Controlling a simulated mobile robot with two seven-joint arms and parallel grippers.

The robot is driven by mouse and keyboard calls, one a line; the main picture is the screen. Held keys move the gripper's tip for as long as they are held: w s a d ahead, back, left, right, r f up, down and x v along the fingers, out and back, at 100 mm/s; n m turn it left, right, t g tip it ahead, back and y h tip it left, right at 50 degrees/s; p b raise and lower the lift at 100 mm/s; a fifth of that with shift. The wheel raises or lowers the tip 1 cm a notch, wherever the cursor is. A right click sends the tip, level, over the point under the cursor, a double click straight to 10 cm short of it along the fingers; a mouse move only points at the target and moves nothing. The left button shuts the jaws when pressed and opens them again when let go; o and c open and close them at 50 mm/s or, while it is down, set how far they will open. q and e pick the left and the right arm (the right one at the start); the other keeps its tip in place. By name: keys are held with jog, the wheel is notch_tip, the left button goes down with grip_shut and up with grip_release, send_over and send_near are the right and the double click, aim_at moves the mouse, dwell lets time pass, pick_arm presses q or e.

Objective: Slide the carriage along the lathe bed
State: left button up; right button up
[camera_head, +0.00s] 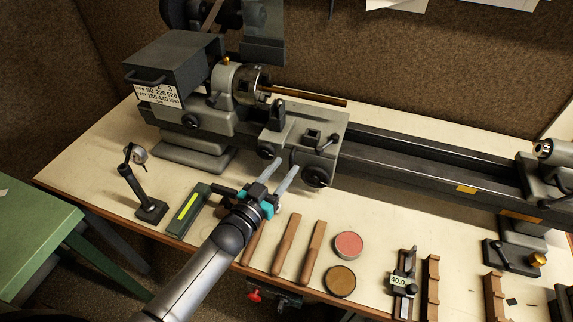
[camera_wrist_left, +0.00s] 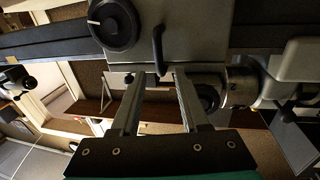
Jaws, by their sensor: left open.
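The grey carriage (camera_head: 323,133) sits on the dark lathe bed (camera_head: 425,152), near the headstock end at the left. A round black handwheel (camera_head: 317,177) is on its front; the carriage (camera_wrist_left: 195,35) and handwheel (camera_wrist_left: 112,22) also show in the left wrist view. My left gripper (camera_head: 283,165) is open at the carriage's front, left of that handwheel. In the left wrist view, the open fingertips (camera_wrist_left: 157,74) lie just short of a small black lever (camera_wrist_left: 157,48), which shows between them. I cannot tell whether they touch it. My right gripper is not in view.
The headstock with its chuck (camera_head: 247,84) holds a brass rod (camera_head: 310,96) above the carriage. The tailstock (camera_head: 545,175) stands at the far right, with bare bed between. Wooden sticks (camera_head: 285,245), round tins (camera_head: 348,244) and a height gauge (camera_head: 402,280) lie in front.

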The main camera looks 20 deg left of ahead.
pick_arm(q)
jog(key=shift+x, duration=1.05)
jog(key=shift+c, duration=0.3)
grip_shut()
dwell(0.4)
